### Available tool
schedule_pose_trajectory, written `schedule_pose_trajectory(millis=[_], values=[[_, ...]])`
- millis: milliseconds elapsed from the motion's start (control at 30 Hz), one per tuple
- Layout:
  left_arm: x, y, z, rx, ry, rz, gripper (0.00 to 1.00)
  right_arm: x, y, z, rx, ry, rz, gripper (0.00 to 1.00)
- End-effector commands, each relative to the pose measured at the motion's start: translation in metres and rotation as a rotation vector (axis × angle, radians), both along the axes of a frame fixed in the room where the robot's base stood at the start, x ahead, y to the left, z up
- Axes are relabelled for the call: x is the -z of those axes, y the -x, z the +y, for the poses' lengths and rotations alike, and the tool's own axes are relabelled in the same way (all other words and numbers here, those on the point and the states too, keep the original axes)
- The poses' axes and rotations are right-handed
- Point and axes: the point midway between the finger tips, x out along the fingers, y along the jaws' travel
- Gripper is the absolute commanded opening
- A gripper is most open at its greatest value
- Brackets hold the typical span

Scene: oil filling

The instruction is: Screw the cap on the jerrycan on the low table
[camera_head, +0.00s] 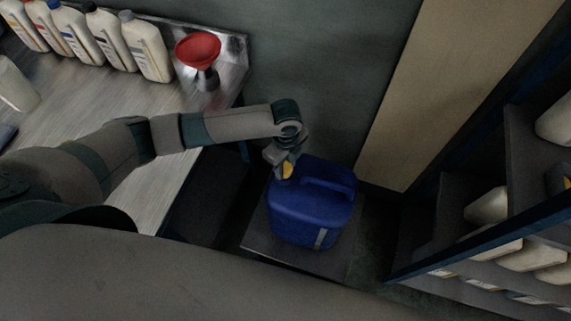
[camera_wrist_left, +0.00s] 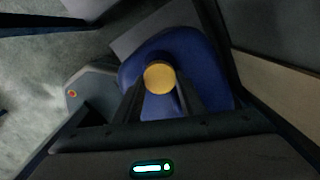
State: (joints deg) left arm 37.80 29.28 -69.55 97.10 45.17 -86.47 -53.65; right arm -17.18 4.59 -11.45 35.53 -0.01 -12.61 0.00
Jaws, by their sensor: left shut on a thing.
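The blue jerrycan (camera_head: 312,212) stands upright on the low table (camera_head: 285,257), and its body also shows in the left wrist view (camera_wrist_left: 205,75). The yellow cap (camera_head: 287,170) is at the jerrycan's top left corner, by the neck. In the left wrist view the round cap (camera_wrist_left: 159,77) sits between my fingertips. My left gripper (camera_head: 284,165) is shut on the cap from above. The neck is hidden under the cap and fingers, so I cannot tell if they touch. My right gripper is not in view.
A metal workbench (camera_head: 110,125) at the left carries several white bottles (camera_head: 145,47) and a red funnel (camera_head: 198,48). A shelf (camera_head: 480,240) with white containers stands at the right. A wooden panel (camera_head: 440,90) leans behind the jerrycan.

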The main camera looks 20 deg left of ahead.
Motion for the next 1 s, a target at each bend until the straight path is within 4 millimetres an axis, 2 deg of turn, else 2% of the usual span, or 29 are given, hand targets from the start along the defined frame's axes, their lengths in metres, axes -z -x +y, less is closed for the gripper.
schedule_pose_trajectory(millis=[967, 1000], values=[[0.0092, -0.0001, -0.0001, 0.000, 0.001, 0.000, 0.16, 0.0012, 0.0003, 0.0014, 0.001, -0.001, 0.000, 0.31], [0.0090, -0.0002, -0.0002, 0.000, 0.001, 0.000, 0.44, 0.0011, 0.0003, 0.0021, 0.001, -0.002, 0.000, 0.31]])
